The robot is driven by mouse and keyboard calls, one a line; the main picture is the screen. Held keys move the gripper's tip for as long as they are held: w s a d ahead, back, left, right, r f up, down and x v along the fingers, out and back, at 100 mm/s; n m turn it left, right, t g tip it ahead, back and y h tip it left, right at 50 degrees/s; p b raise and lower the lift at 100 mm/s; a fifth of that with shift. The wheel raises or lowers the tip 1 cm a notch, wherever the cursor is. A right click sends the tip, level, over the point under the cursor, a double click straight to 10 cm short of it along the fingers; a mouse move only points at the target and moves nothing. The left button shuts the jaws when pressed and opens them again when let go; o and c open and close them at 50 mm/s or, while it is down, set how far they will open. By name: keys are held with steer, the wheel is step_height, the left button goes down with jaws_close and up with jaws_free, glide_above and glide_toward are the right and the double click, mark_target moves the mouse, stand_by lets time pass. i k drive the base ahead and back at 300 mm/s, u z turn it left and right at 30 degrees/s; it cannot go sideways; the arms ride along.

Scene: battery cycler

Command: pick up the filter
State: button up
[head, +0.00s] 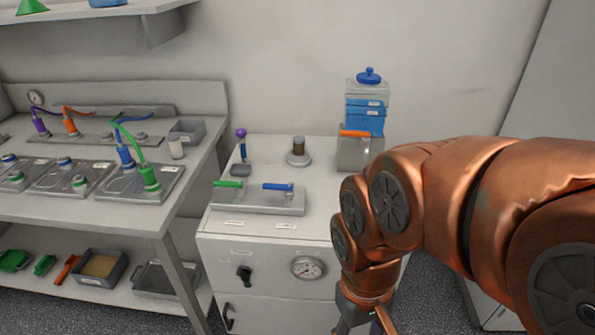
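The likely filter is a small brown cylinder (298,146) standing upright on a round grey base (298,159), towards the back of the white cabinet top. No label confirms that it is the filter. My gripper (365,326) points down at the bottom edge of the view, in front of the cabinet and well apart from the cylinder. Its fingertips are cut off by the frame, so I cannot tell whether it is open or shut.
A clear container with blue layers (365,115) stands at the cabinet's back right, behind my arm. A plate with green and blue handles (258,198) lies in front, and a purple-topped stick (242,145) stands left. A bench (75,208) with cabled trays is farther left.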

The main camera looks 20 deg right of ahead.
mark_target(299, 140)
steer(key=k, duration=0.6)
steer(key=u, duration=0.9)
steer(key=i, duration=1.95)
steer(key=z, duration=0.7)
